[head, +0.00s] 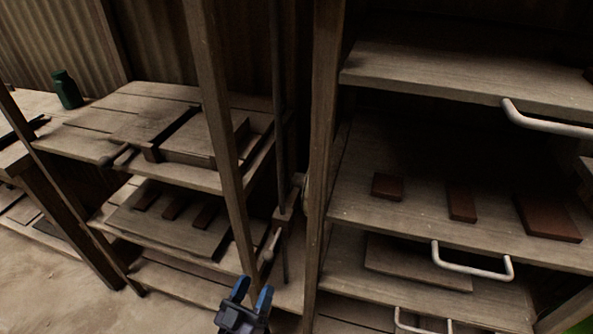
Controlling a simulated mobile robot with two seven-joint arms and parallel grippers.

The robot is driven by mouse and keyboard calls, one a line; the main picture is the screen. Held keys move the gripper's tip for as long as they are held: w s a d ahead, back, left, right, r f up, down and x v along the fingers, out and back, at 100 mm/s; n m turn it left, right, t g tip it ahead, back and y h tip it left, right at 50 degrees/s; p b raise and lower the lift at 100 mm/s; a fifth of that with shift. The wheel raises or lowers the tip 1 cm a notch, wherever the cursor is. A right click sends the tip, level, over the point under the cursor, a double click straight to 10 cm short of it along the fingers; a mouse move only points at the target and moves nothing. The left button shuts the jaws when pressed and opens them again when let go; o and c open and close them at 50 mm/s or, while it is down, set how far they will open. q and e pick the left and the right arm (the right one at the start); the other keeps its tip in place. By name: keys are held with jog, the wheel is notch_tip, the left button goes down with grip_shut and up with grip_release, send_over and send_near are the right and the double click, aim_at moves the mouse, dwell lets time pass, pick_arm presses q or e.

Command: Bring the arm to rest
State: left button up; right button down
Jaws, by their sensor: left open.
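My left gripper (251,293) shows at the bottom of the head view, left of centre. Its two blue-tipped fingers stand apart, with nothing between them. It is in front of the lower part of a wooden post and touches nothing that I can see. My right gripper is not in the picture.
A wooden shelf (350,208) on the right holds several reddish-brown tiles (461,203). Pale handles (472,271) stick out from the shelf fronts. A workbench (135,97) with boards stands left, with a green bottle (67,90) behind. Upright posts (322,130) stand between. The floor (60,290) lower left is clear.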

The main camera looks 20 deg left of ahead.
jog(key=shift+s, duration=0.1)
pick_arm(q)
jog(key=s+a+r+g+y+p, duration=0.1)
jog(key=s+a+g+p, duration=0.2)
jog(key=s, duration=0.3)
jog(key=s+a+r+m+g+y+p, duration=0.1)
jog(key=s+a+g+p, duration=0.2)
jog(key=s, duration=0.3)
jog(key=s+a+r+g+y+p, duration=0.1)
jog(key=s+a+r+g+p, duration=0.1)
jog(key=s+g, duration=0.3)
jog(key=shift+s+a+m+y+p, duration=0.3)
jog(key=shift+s+a+m+p, duration=0.25)
jog(key=shift+s, duration=0.5)
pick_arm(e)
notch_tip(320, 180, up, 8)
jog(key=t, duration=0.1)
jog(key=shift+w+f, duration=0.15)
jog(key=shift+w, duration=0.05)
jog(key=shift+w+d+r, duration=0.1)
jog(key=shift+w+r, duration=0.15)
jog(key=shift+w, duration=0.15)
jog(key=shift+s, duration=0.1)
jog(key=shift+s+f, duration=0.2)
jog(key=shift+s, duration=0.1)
